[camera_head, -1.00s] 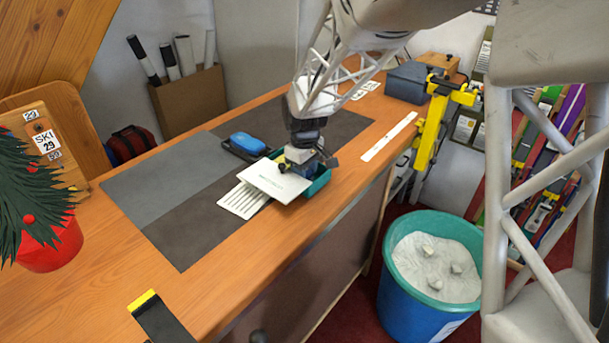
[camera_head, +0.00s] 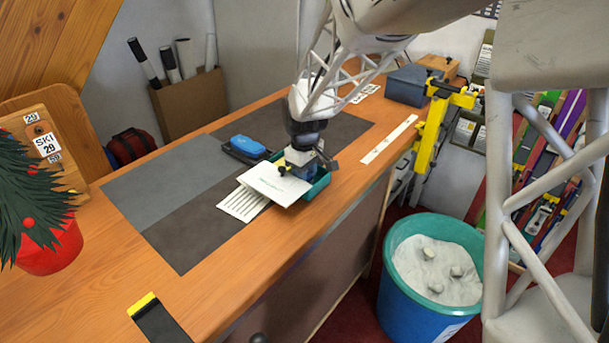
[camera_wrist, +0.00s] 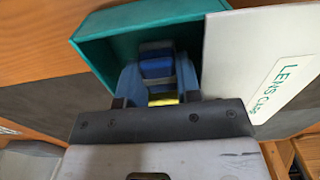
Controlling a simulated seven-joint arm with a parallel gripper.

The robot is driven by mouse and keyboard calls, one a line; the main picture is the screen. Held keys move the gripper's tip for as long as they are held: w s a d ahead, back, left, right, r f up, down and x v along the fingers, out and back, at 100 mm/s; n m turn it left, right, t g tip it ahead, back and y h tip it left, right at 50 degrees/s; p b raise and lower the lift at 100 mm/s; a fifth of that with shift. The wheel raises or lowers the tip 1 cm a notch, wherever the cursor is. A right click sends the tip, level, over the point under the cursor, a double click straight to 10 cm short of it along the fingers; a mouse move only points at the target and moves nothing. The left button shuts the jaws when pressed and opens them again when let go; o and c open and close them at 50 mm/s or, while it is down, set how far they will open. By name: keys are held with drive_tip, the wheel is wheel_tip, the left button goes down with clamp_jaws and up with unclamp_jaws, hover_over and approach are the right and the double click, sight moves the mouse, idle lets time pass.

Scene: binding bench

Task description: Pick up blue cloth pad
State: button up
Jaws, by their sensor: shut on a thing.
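A teal box (camera_head: 319,187) stands on the bench with a white card lid (camera_head: 275,183) lying slanted against its left side. In the wrist view the teal box (camera_wrist: 95,42) is open, and the lid (camera_wrist: 255,60) beside it has green lettering beginning with LENS. My gripper (camera_head: 300,172) points down into the box. In the wrist view my gripper (camera_wrist: 157,75) is shut on the blue cloth pad (camera_wrist: 157,68), within the box walls. The pad is partly hidden by the fingers, and its lower edge cannot be seen.
A blue block (camera_head: 248,146) on a black base lies behind the box, and a white slotted card (camera_head: 243,204) lies left of it. A dark mat (camera_head: 185,239) covers the middle bench. A yellow clamp (camera_head: 432,125) stands at the right edge, above a bucket (camera_head: 398,290).

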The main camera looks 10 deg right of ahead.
drive_tip(key=shift+r, duration=4.9)
drive_tip(key=o, duration=0.4)
drive_tip(key=shift+c, duration=1.2)
drive_tip(key=shift+w+a+r, duration=0.1)
drive_tip(key=shift+w+a, duration=0.25)
drive_tip(key=shift+w, duration=0.15)
drive_tip(key=w+a, duration=0.5)
drive_tip(key=w+a+r, duration=0.1)
drive_tip(key=w+a, duration=0.9)
drive_tip(key=a, duration=0.1)
drive_tip(key=shift+w+r, duration=0.2)
drive_tip(key=shift+w, duration=0.2)
